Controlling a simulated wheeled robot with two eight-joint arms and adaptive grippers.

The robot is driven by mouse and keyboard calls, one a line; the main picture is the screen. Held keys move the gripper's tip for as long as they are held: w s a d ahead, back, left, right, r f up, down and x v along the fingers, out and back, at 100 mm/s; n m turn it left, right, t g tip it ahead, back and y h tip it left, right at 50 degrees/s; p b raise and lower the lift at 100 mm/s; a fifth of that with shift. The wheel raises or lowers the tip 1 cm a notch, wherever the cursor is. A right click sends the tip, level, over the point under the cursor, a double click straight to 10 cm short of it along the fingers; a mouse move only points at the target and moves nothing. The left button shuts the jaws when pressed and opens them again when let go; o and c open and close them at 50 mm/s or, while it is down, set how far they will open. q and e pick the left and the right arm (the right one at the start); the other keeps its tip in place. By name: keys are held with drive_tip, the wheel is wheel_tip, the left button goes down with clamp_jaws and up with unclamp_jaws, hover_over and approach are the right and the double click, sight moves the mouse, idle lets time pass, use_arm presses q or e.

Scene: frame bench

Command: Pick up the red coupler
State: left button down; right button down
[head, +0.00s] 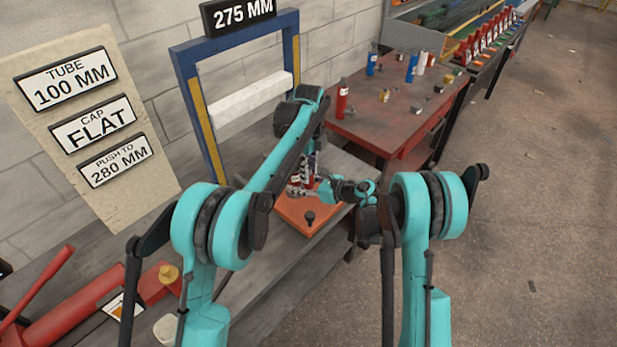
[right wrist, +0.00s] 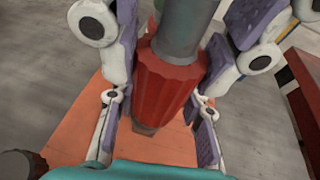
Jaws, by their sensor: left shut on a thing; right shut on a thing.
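The red coupler (right wrist: 168,85) is ribbed and stands upright in the right wrist view, with a grey tube (right wrist: 185,25) rising from its top. White-and-purple fingers flank it on both sides. My right gripper (head: 303,189) is shut on the coupler, low above the orange board (head: 287,208). In the head view the coupler (head: 309,183) is a small red patch, largely hidden by the grippers. My left gripper (head: 313,163) is just above it, shut, apparently on the grey tube; its fingers are mostly hidden by my left arm.
A black knob (head: 310,217) stands on the orange board's front part. A blue-and-yellow frame (head: 197,110) with a white crossbar is behind. Signs on a panel (head: 150,183) and a red tool (head: 90,305) are left. A red table (head: 395,125) with bottles and small blocks is right.

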use_arm(q)
drive_tip(key=shift+r, duration=0.1)
wheel_tip(320, 180, up, 10)
drive_tip(key=shift+f, duration=0.1)
use_arm(e)
drive_tip(key=c, duration=0.9)
unclamp_jaws()
drive_tip(key=shift+o, duration=0.2)
drive_tip(key=v, duration=1.2)
